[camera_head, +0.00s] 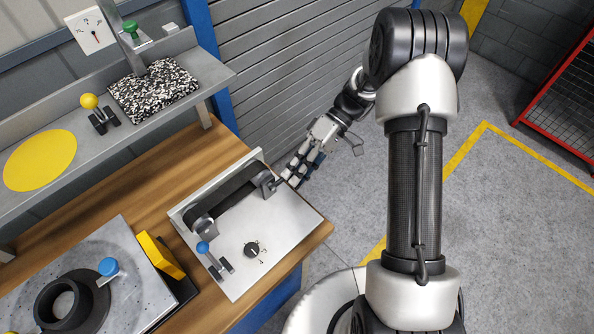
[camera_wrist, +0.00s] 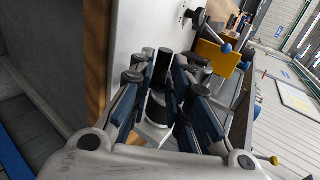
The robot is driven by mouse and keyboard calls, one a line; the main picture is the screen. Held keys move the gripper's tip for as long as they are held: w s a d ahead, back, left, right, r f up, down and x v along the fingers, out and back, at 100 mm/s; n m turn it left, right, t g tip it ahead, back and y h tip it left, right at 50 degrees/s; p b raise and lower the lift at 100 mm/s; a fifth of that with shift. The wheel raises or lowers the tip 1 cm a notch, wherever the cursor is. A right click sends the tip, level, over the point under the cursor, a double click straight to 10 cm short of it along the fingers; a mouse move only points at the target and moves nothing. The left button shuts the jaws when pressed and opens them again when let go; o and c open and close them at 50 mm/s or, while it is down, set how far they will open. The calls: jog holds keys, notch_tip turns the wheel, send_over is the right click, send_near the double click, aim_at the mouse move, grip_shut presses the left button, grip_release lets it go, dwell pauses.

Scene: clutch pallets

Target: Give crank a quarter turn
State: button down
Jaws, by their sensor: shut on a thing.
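The crank shows in the wrist view as a black cylindrical grip (camera_wrist: 163,66) with a dark round part and a pale metal piece below it. My gripper (camera_wrist: 163,85) has its blue-padded fingers on both sides of the crank and is shut on it. In the head view my gripper (camera_head: 291,177) reaches the right end of a grey metal unit (camera_head: 284,222) on the bench, beside a metal bracket (camera_head: 268,183). My fingers largely hide the crank there, and its exact angle cannot be told.
The unit bears a dark belt, a blue-knobbed lever (camera_head: 203,248) and a black dial (camera_head: 251,250). A yellow block (camera_head: 160,255) and a grey plate with a black ring (camera_head: 72,303) lie to the left. A shelf (camera_head: 60,120) runs behind. Open floor lies right of the bench.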

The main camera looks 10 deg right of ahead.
jog(key=shift+f, duration=0.15)
dwell(0.3)
jog(key=c, duration=1.6)
grip_release()
jog(key=v, duration=1.2)
jog(key=shift+f, duration=0.1)
